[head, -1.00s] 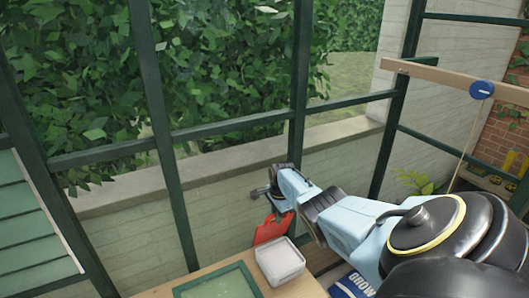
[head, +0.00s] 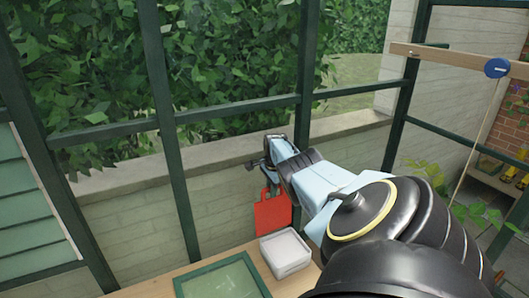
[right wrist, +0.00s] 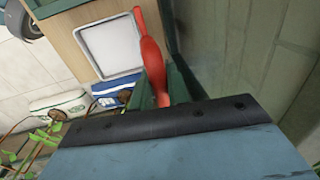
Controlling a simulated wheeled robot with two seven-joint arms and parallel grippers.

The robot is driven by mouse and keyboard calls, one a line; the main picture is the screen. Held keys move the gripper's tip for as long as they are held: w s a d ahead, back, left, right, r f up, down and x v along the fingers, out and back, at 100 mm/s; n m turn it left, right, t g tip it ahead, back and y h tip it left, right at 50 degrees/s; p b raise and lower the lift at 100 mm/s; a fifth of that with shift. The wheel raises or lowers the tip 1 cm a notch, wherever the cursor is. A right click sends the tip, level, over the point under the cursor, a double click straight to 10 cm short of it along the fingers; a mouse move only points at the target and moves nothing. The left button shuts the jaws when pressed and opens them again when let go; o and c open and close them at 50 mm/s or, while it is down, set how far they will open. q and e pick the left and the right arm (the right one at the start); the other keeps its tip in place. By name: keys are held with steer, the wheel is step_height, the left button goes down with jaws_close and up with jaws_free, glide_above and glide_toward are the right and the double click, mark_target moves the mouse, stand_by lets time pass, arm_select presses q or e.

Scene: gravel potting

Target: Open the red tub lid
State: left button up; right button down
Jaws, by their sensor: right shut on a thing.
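A flat red piece (head: 272,214), seemingly the red lid, hangs upright below my right gripper (head: 270,184). The gripper is shut on its upper part. In the right wrist view the red piece (right wrist: 151,56) shows nearly edge-on between the two dark green fingers (right wrist: 164,88). A white square tub (head: 286,253) stands on the wooden bench, just in front of the red piece. It also shows in the right wrist view (right wrist: 108,47). Whether the two touch is hard to tell. My left gripper is not in view.
A green-framed panel (head: 185,288) lies on the wooden bench (head: 222,250) left of the tub. A low wall (head: 225,181) and green window frames stand close behind the gripper.

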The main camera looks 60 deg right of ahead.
steer(key=shift+d, duration=0.15)
steer(key=c, duration=1.4)
jaws_free()
steer(key=shift+r, duration=0.15)
steer(key=shift+r+p, duration=0.25)
steer(key=shift+p, duration=0.2)
steer(key=r+p, duration=0.1)
steer(key=r, duration=0.1)
steer(key=r+p, duration=0.4)
steer(key=shift+s+a, duration=0.25)
step_height(320, 180, up, 7)
steer(key=p, duration=0.2)
steer(key=shift+s+a+f, duration=0.2)
steer(key=shift+s+a, duration=0.05)
steer(key=shift+s, duration=0.1)
